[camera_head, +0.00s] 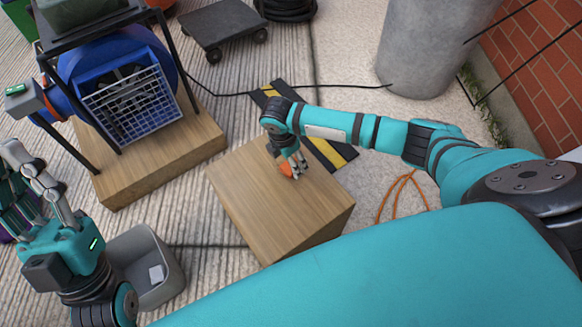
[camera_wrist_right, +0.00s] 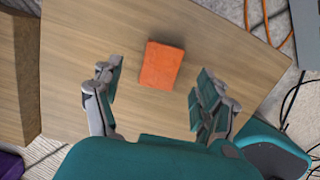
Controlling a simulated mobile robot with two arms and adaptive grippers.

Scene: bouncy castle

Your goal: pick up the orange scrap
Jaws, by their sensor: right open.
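The orange scrap (camera_wrist_right: 161,65) is a small block-like piece lying on the wooden box top (camera_head: 240,195). In the head view the scrap (camera_head: 286,169) is partly hidden by my right gripper (camera_head: 294,172), which is just above it. In the right wrist view my right gripper (camera_wrist_right: 157,88) is open, with one finger to each side of the scrap; the scrap lies between and slightly beyond the fingertips, and no contact shows. My left gripper (camera_head: 32,172) is at the left edge of the head view, raised and empty, with its fingers apart.
A grey bin (camera_head: 170,262) with a pale item inside stands at lower left. A blue blower (camera_head: 110,80) in a black frame stands on a wooden block (camera_head: 175,160). A black-yellow ramp strip (camera_head: 330,155), orange cord (camera_head: 400,190) and concrete cylinder (camera_head: 425,50) surround the box.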

